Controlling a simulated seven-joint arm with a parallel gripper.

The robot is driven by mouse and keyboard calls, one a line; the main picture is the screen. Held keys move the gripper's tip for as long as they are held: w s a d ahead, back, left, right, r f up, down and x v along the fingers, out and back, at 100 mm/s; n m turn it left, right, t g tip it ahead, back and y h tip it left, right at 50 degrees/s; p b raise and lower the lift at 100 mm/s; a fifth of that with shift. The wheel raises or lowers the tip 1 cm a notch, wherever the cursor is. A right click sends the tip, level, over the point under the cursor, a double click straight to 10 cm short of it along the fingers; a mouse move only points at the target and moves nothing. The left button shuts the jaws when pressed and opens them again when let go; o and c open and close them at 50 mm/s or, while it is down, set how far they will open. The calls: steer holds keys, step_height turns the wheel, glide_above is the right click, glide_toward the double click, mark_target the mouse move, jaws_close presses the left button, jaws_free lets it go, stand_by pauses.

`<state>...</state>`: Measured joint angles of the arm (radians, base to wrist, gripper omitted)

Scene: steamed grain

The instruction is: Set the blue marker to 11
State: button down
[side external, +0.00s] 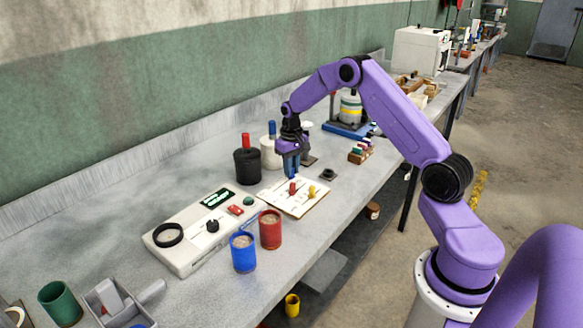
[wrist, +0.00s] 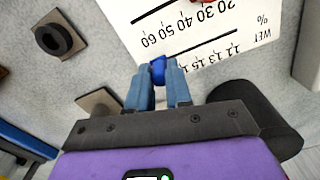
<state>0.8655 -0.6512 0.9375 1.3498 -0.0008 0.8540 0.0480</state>
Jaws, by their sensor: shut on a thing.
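A white board (side external: 285,205) with printed scales lies flat on the bench. In the wrist view the board (wrist: 275,55) shows one scale numbered 20 to 60 and another starting 11, 13, 15, beside the words WET %. My gripper (side external: 291,174) points down over the board's far edge. In the wrist view my gripper (wrist: 159,76) is shut on the blue marker (wrist: 158,67), near the board's edge, at the higher-number end of the scales. My fingers partly hide the marker and the numbers past 15. I cannot tell whether the marker touches the board.
A red marker (side external: 292,188) and a yellow marker (side external: 311,191) stand on the board. A black canister (side external: 248,167) stands close to its left. A meter (side external: 195,243), a red cup (side external: 270,232) and a blue cup (side external: 243,254) are nearer. The bench right of the board is mostly clear.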

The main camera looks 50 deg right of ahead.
steer(key=a, duration=0.9)
steer(key=shift+a, duration=0.1)
steer(key=c, duration=1)
jaws_free()
steer(key=shift+a, duration=0.15)
steer(key=shift+c, duration=0.2)
steer(key=shift+r, duration=0.55)
step_height(320, 180, up, 16)
steer(key=shift+r, duration=0.2)
